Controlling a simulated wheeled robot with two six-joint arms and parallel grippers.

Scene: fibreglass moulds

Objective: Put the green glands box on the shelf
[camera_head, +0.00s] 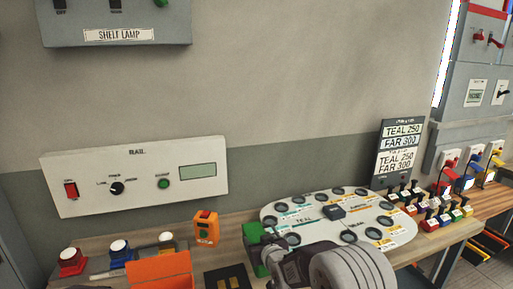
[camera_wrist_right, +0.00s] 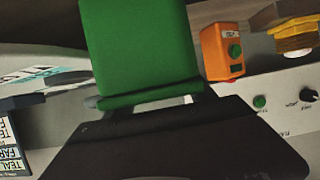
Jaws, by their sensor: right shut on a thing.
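The green glands box (camera_head: 253,243) is in my right gripper (camera_head: 268,254), above the wooden bench at the left end of the white oval board. In the right wrist view the green box (camera_wrist_right: 140,45) fills the upper middle, with the gripper's fingers (camera_wrist_right: 148,102) at its lower edge. The right gripper is shut on it. In the head view the gripper and wrist hide part of the box. My left gripper is not in view. I cannot make out the shelf; a panel labelled SHELF LAMP (camera_head: 118,22) is on the wall at the upper left.
The white oval board (camera_head: 335,212) with round holes lies beside the box. An orange button box (camera_head: 206,228) and an orange container (camera_head: 160,270) stand to the left. A RAIL panel (camera_head: 135,175) is on the wall. A sign (camera_head: 399,152) and coloured switches (camera_head: 440,212) stand at the right.

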